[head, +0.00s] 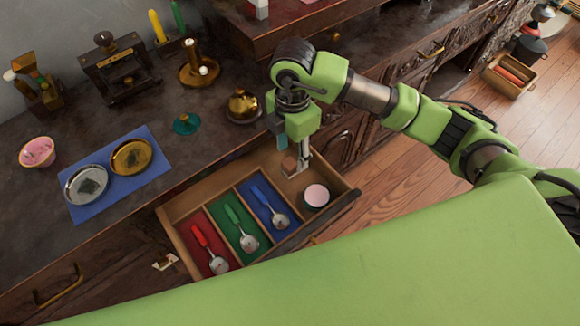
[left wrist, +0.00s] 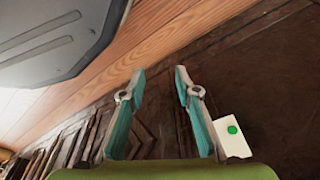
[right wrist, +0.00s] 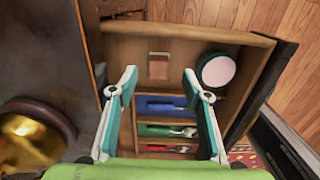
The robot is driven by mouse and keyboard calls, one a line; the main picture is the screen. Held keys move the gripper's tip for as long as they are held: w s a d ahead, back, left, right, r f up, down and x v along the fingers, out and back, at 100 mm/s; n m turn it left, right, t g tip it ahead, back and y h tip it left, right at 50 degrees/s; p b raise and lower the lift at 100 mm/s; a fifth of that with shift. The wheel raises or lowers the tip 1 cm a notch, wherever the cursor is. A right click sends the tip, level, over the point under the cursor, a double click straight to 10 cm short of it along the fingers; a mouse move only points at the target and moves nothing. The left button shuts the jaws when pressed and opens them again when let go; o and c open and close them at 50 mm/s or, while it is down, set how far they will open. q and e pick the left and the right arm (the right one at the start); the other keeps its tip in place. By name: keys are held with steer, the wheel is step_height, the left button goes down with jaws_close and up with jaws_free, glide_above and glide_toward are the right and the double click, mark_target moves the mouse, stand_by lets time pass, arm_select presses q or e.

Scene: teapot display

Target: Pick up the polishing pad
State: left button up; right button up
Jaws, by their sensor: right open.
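The open drawer (head: 179,212) holds a small brown rectangular block (head: 289,166) and a round, pale-topped dark tin or disc (head: 316,195) in its right compartment. The block looks most like the polishing pad, but I cannot be sure. In the right wrist view the block (right wrist: 158,66) shows straight ahead between the fingertips, and the round thing (right wrist: 217,70) lies to its right. My right gripper (head: 292,152) is open and empty, pointing down above the block; it also shows in the right wrist view (right wrist: 160,74). My left gripper (left wrist: 160,74) is open and empty, outside the head view.
Red, green and blue drawer compartments hold spoons with matching handles (head: 239,229). On the counter stand a brass-knobbed pot (head: 243,106), a teal lid (head: 186,124) and a blue mat (head: 153,185) with two plates. Drawer walls surround the block. A white card (left wrist: 232,131) is near my left gripper.

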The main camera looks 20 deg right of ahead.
mark_target(290, 163)
steer(key=f, duration=0.5)
steer(key=shift+a+f+b, duration=0.25)
steer(key=shift+f+b, duration=0.05)
steer(key=shift+b, duration=0.1)
arm_select(q)
steer(key=r, duration=0.1)
steer(key=w+r, duration=0.1)
steer(key=shift+w+d+r, duration=0.1)
steer(key=shift+w+r, duration=0.1)
steer(key=shift+r, duration=0.2)
arm_select(e)
steer(key=c, duration=1.1)
